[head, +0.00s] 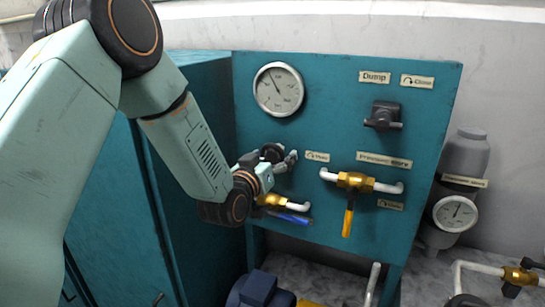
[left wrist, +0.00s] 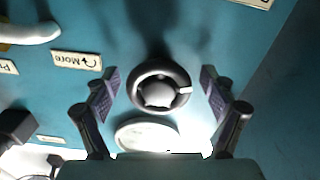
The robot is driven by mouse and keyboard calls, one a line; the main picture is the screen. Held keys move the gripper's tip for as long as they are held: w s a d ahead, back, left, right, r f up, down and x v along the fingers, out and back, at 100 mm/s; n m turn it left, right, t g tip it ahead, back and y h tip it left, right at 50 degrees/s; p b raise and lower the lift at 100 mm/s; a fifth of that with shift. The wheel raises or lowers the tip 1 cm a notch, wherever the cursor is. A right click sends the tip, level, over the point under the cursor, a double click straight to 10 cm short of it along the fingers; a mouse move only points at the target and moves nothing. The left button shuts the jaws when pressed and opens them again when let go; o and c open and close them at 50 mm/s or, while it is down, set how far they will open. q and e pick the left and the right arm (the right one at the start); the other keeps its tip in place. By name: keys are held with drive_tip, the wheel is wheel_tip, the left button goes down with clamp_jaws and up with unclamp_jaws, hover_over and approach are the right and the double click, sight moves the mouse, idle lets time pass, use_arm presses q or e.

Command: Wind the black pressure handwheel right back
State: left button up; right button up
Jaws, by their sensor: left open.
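The black handwheel (left wrist: 158,72) faces the left wrist camera, a dark ring with a pale hub and one white mark on its right side. In the head view the handwheel (head: 272,151) is partly hidden by my left gripper (head: 281,163), which is up against the teal panel. In the left wrist view my left gripper (left wrist: 159,88) is open, with one pad on each side of the wheel. Gaps show between both pads and the rim. A "More" label (left wrist: 76,60) sits beside the wheel. My right gripper is not in view.
A white-faced gauge (head: 279,90) is above the wheel. A brass valve with a blue lever (head: 289,218) is just below my gripper. A yellow-handled valve (head: 348,215) and a black Dump knob (head: 384,117) are to the right.

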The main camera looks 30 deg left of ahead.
use_arm(q)
drive_tip(key=shift+s+d+r, duration=0.1)
drive_tip(key=shift+s+r, duration=0.4)
drive_tip(key=shift+s, duration=0.35)
drive_tip(key=shift+c, duration=0.7)
drive_tip(key=shift+w+f, duration=0.35)
drive_tip(key=shift+w, duration=0.2)
drive_tip(key=c, duration=0.5)
drive_tip(key=shift+s+r, duration=0.1)
drive_tip(key=c, duration=0.5)
